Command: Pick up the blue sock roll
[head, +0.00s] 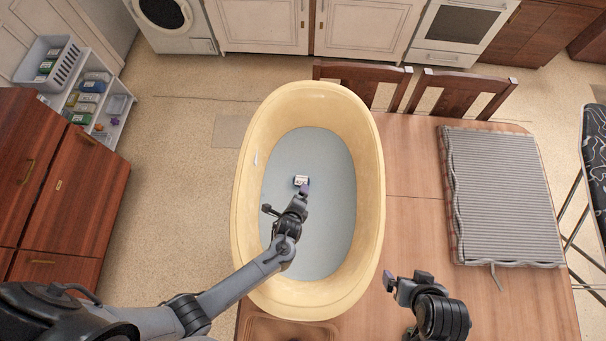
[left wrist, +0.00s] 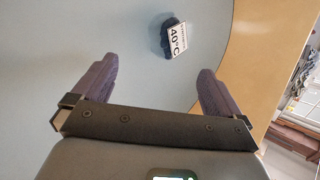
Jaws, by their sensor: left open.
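The blue sock roll (head: 301,180) lies on the pale blue bottom of the yellow tub (head: 376,160). It is small in the head view, and its white tag shows most. In the left wrist view the dark blue sock roll (left wrist: 165,46) carries a white tag reading 40°C. My left gripper (head: 286,198) is inside the tub's outline, close to the roll. In the left wrist view its two fingers (left wrist: 156,75) are wide apart with nothing between them, and the roll lies beyond their tips. My right gripper (head: 406,281) is over the table, right of the tub, with its fingers apart and empty.
The tub's high rim surrounds the roll. A grey ribbed mat (head: 500,195) lies on the wooden table (head: 415,170) at the right. Chairs (head: 460,92) stand behind the table. A red-brown dresser (head: 60,190) and a white shelf (head: 100,105) with jars are at the left.

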